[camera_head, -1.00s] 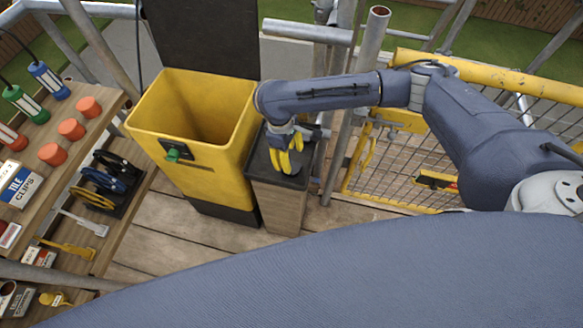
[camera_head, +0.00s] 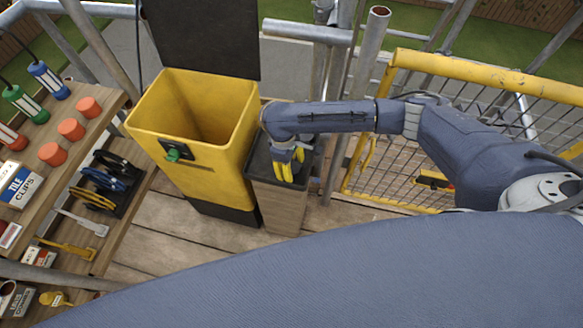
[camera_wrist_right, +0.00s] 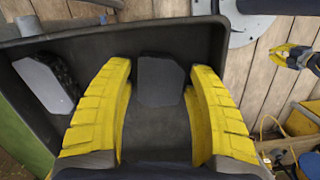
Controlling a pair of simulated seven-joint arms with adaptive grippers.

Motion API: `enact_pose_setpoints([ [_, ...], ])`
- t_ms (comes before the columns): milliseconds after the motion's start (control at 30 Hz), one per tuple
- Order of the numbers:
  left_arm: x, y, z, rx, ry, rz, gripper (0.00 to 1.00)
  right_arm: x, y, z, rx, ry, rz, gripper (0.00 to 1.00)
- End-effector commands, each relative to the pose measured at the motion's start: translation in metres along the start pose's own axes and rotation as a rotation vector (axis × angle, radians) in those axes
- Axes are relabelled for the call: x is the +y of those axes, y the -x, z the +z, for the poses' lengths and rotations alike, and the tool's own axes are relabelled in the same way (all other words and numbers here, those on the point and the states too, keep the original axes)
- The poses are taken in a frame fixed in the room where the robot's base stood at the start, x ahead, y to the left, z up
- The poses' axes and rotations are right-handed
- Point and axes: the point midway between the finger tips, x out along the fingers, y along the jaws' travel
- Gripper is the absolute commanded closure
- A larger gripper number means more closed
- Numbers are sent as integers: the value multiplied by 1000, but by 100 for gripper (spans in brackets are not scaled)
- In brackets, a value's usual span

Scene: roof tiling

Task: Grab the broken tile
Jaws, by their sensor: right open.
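My right gripper (camera_head: 288,168) reaches down into the dark tray (camera_head: 258,161) on top of a wooden stand, beside the yellow bin. The right wrist view shows its two yellow fingers spread apart. A dark grey tile piece (camera_wrist_right: 160,92) lies on the tray floor between the fingers, with visible gaps at both sides. I cannot tell which piece is the broken tile. The head view does not show the pieces clearly.
The open yellow bin (camera_head: 187,165) stands directly left of the stand, its black lid (camera_head: 205,40) raised. Scaffold poles and a yellow mesh gate (camera_head: 470,80) bound the right side.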

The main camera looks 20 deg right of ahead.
Motion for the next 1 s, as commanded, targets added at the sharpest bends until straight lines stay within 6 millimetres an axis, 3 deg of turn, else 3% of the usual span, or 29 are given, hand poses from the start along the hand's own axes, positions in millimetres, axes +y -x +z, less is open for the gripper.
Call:
enact_pose_setpoints([
  [200, 0, 0, 0, 0, 0, 0, 100, 0, 0, 0, 0, 0, 0, 44],
  [600, 0, 0, 1, -1, 0, 0, 100, 0, 0, 0, 0, 0, 0, 91],
  [1000, 0, 0, 1, -1, 0, 0, 100, 0, 5, 0, 1, 0, 1, 93],
])
